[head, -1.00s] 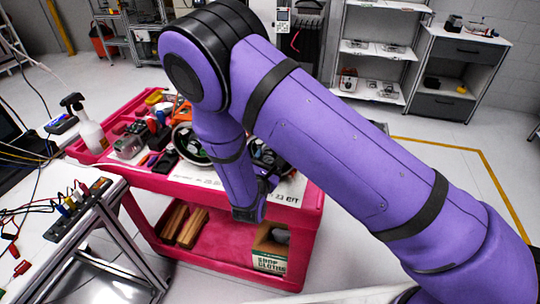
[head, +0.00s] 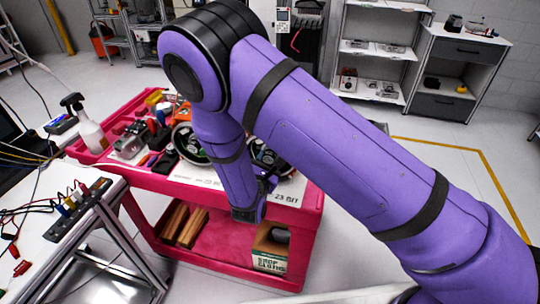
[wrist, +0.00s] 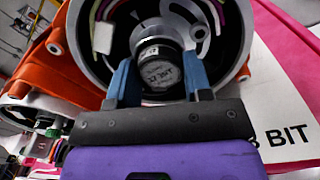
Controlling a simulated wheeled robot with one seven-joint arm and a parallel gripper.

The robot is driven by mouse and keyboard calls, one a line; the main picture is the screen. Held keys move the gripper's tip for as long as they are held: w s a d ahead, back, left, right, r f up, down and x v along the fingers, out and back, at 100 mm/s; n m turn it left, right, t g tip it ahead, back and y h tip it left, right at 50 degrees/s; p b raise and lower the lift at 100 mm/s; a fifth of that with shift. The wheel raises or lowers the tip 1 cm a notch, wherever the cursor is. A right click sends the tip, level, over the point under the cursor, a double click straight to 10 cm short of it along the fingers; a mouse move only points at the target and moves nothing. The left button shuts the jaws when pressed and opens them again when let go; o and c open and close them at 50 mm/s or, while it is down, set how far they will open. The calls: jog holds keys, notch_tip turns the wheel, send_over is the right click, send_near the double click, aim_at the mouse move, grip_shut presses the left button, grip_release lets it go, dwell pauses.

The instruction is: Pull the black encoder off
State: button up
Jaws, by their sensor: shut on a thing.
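The black encoder (wrist: 160,73), a short round cap with a printed label on its end, sits in the middle of the wrist view. Behind it is the open silver ring of a round housing (wrist: 233,45) with an orange body (wrist: 72,72). My gripper (wrist: 160,75) has its blue fingers on either side of the encoder and is shut on it. The encoder's back edge is in shadow, so I cannot tell whether it still touches the housing. In the head view my gripper (head: 266,187) is at the cart's right end, its fingertips largely hidden.
The red cart (head: 145,178) carries several tools and a second ring-shaped part (head: 188,143) beside my arm. A spray bottle (head: 88,130) stands at its left. A bench with cables (head: 60,205) is at the left. The floor right of the cart is clear.

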jog(key=shift+v, duration=1.6)
jog(key=v, duration=0.5)
jog(key=shift+s+a+r, duration=0.1)
jog(key=shift+s, duration=0.3)
